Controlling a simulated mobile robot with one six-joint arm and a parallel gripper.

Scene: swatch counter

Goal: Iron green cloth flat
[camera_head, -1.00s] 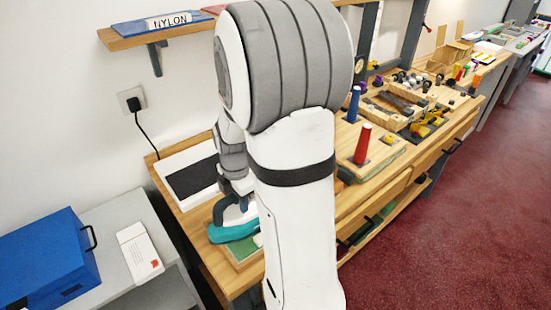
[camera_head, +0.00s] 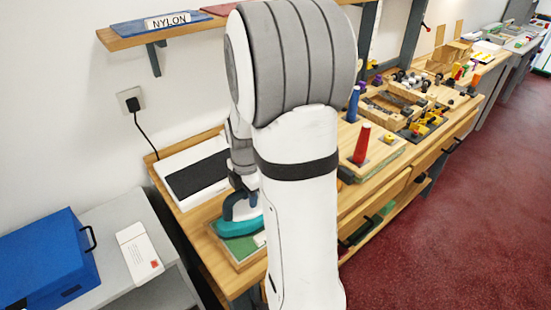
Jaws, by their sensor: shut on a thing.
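A teal iron (camera_head: 236,228) with a dark blue handle is at the left end of the wooden counter. My gripper (camera_head: 240,194) is shut on the iron's handle from above. The green cloth (camera_head: 242,248) lies on a wooden board, and only a strip of it shows below and beside the iron. My arm hides the right part of the board and cloth. I cannot tell whether the iron's sole touches the cloth.
A white pad with a black panel (camera_head: 197,176) lies behind the iron. A blue box (camera_head: 45,262) and a white card (camera_head: 139,252) are on the grey table at left. A shelf (camera_head: 180,32) overhangs the back.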

